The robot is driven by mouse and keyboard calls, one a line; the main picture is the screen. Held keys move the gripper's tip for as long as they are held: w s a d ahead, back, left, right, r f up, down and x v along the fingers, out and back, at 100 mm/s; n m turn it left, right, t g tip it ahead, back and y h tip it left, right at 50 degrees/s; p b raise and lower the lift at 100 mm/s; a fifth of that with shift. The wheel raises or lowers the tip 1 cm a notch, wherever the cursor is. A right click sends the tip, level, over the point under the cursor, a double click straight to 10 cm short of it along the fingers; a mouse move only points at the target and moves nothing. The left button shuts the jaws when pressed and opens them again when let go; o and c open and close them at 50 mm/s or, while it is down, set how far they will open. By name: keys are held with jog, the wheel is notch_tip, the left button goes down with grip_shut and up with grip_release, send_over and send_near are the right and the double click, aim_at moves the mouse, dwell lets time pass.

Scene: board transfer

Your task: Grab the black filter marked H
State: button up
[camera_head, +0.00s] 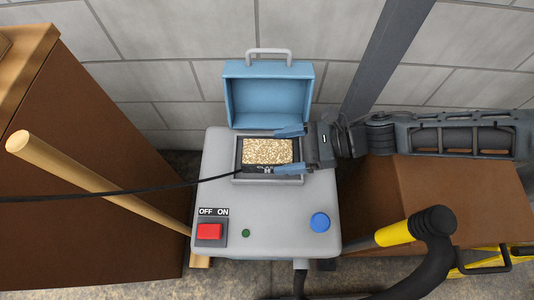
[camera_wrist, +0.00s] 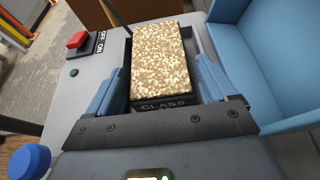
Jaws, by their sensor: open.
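A filter with a speckled gold-and-white top (camera_head: 267,150) sits in the recess of a grey machine (camera_head: 270,205). In the wrist view the filter (camera_wrist: 160,60) has a black side with the word "CLASS" on it; any letter after that is hidden or not legible. My gripper (camera_head: 277,152) comes in from the right. Its two blue fingers lie on either side of the filter, and the jaws are open. In the wrist view my gripper (camera_wrist: 160,66) has the filter between its fingers; whether a finger touches it is hard to tell.
A blue lid (camera_head: 268,97) stands open behind the recess. A red switch (camera_head: 209,231) and blue knob (camera_head: 320,222) are on the machine's front. A black cable (camera_head: 120,191) crosses from the left. Brown boxes (camera_head: 85,180) flank the machine, with a wooden pole (camera_head: 80,175) at left.

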aim_at(268, 157)
jog(key=shift+x, duration=1.55)
jog(key=c, duration=0.8)
jog(key=shift+r, duration=0.1)
